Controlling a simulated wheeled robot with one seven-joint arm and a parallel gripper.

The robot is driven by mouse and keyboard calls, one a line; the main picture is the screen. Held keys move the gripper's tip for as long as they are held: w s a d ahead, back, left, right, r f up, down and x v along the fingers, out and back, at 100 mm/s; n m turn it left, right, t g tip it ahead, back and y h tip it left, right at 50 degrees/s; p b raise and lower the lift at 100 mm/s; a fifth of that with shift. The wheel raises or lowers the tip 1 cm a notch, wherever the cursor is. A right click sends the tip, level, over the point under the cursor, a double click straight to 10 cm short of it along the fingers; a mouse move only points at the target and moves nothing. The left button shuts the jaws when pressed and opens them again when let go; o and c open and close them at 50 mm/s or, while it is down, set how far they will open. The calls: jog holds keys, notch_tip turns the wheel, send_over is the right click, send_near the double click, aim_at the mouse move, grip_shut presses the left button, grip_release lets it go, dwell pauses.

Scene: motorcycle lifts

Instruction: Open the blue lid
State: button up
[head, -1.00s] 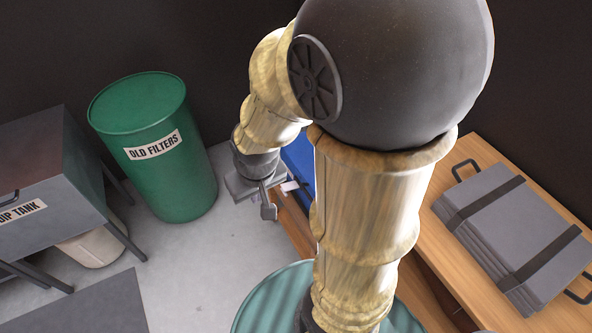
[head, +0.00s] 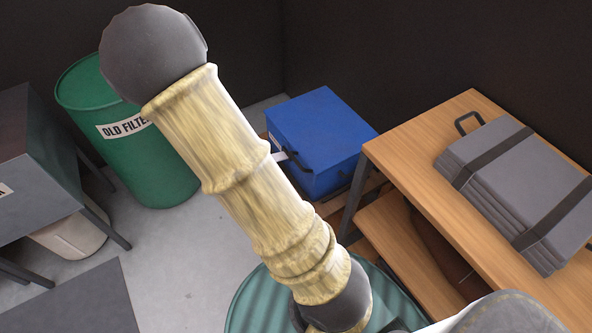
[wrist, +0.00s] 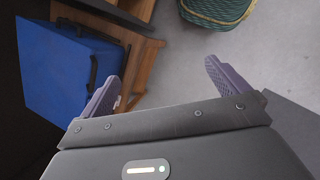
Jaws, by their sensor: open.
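The blue lid (head: 315,118) is the top of a blue box (head: 330,180) beyond my arm in the head view. The lid looks shut, and a black handle shows on the box's front side. Part of the box's left side is hidden by my arm. In the wrist view the blue box (wrist: 65,70) is at the upper left, beside the left finger and apart from it. My gripper (wrist: 158,82) is open, with its two purple fingers spread and nothing between them. My gripper is not visible in the head view.
A wooden table (head: 425,165) with a strapped grey stack (head: 515,185) stands right of the box. A teal ribbed round thing (head: 255,300) is below my arm. Grey floor is free at left.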

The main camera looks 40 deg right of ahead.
aim_at(296, 160)
jog(key=w+d+f+n+g+h+b, duration=0.1)
jog(key=w+d+f+n+h+b, duration=0.1)
jog(key=f+n+h+b, duration=0.25)
jog(key=w+d+f+n+h+b, duration=0.25)
jog(key=f+b, duration=0.25)
jog(key=f, duration=0.3)
jog(key=w+a+n+t+h+b, duration=0.2)
jog(key=w+a+n+h+b, duration=0.1)
jog(key=w+h+b, duration=0.3)
jog(key=shift+w+f+n+t+h, duration=0.3)
jog(key=shift+w+n+h, duration=0.25)
jog(key=shift+n+h, duration=0.15)
jog(key=d+b, duration=0.1)
jog(key=d, duration=1)
jog(key=s+d+b, duration=0.1)
jog(key=d, duration=0.5)
jog(key=shift+d+b, duration=0.25)
jog(key=shift+b, duration=0.05)
